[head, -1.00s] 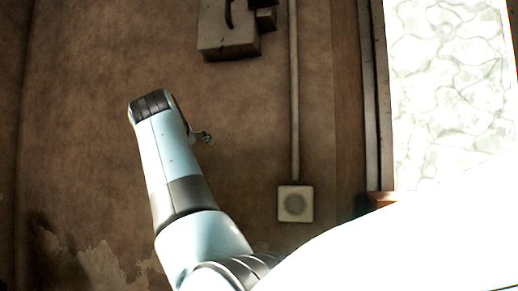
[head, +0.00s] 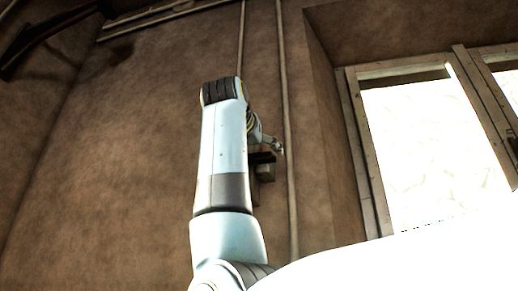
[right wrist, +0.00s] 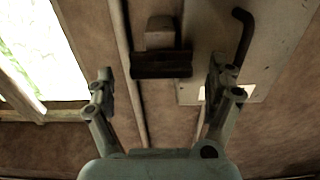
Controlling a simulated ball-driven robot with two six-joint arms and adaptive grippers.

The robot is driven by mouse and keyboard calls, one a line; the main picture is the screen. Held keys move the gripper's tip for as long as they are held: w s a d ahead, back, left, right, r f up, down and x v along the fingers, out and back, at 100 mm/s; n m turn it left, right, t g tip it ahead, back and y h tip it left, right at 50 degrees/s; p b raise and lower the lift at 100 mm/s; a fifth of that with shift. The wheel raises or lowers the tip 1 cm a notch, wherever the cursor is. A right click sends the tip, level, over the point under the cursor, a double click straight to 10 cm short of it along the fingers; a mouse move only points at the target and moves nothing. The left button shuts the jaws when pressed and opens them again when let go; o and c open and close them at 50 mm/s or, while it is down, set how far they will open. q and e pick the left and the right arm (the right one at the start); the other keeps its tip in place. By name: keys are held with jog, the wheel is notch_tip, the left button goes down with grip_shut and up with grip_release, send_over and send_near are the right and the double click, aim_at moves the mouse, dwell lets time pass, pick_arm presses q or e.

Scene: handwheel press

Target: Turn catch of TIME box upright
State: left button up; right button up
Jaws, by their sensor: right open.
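A grey wall box (right wrist: 272,42) with a bent dark rod (right wrist: 243,36) shows in the right wrist view, at upper right. Beside it a dark bar (right wrist: 161,65) sits below a small light block (right wrist: 160,32). I cannot read any name on the box, nor tell which part is the catch. In the head view only part of the box's side fittings (head: 264,170) shows; my right arm hides the rest. My right gripper (right wrist: 161,78) is open, its fingers spread either side of the dark bar in the picture; contact cannot be told. It also shows in the head view (head: 277,147).
A thin vertical pipe (head: 285,100) runs down the brown wall beside the box. A bright window (head: 425,145) with a wooden frame is at the right. A dark beam (head: 45,38) crosses the upper left corner. The wall at left is bare.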

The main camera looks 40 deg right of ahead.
jog(key=shift+p+x, duration=0.35)
jog(key=shift+x, duration=0.85)
jog(key=shift+w, duration=0.1)
jog(key=c, duration=1.2)
jog(key=shift+a, duration=0.1)
